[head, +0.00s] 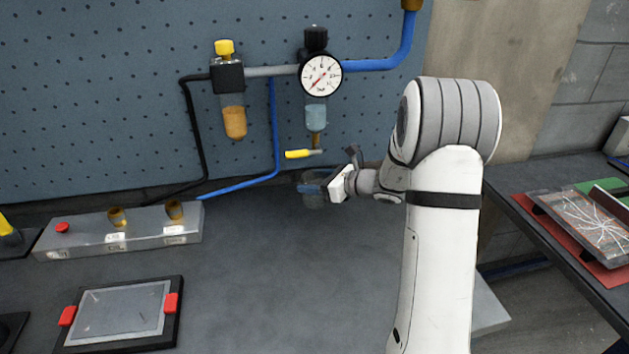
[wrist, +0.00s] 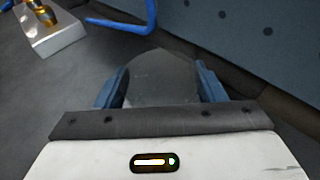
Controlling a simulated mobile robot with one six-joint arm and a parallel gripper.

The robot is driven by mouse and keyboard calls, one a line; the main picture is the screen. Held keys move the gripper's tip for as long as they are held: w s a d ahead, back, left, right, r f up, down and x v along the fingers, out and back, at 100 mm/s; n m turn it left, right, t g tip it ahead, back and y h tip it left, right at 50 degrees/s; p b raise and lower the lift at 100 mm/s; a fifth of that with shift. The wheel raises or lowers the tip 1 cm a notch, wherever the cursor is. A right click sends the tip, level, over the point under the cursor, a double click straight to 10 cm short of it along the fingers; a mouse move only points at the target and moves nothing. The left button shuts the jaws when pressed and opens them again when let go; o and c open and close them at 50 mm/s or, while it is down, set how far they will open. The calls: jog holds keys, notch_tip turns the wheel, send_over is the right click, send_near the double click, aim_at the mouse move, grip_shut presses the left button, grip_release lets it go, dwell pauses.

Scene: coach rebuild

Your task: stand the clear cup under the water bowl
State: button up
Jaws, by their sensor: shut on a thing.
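The clear cup (head: 314,203) is between the blue fingers of my gripper (head: 312,188), which is shut on it. In the wrist view the cup (wrist: 160,75) shows as a see-through round shape between the fingertips (wrist: 162,88). The water bowl (head: 316,117) hangs below the dial gauge, with pale blue liquid in it. In the head view the cup appears below the bowl and its drain. I cannot tell whether the cup touches the bench or is exactly in line with the bowl in depth.
A yellow-handled drain valve (head: 298,154) sticks out left under the bowl. An amber-filled bowl (head: 234,122) hangs further left. A blue hose (head: 245,184) runs down to a metal block (head: 120,234). The bench (head: 270,270) is clear in front.

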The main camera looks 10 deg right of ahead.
jog(key=shift+f, duration=0.25)
jog(key=o, duration=1.1)
jog(key=shift+r, duration=0.1)
jog(key=shift+c, duration=0.2)
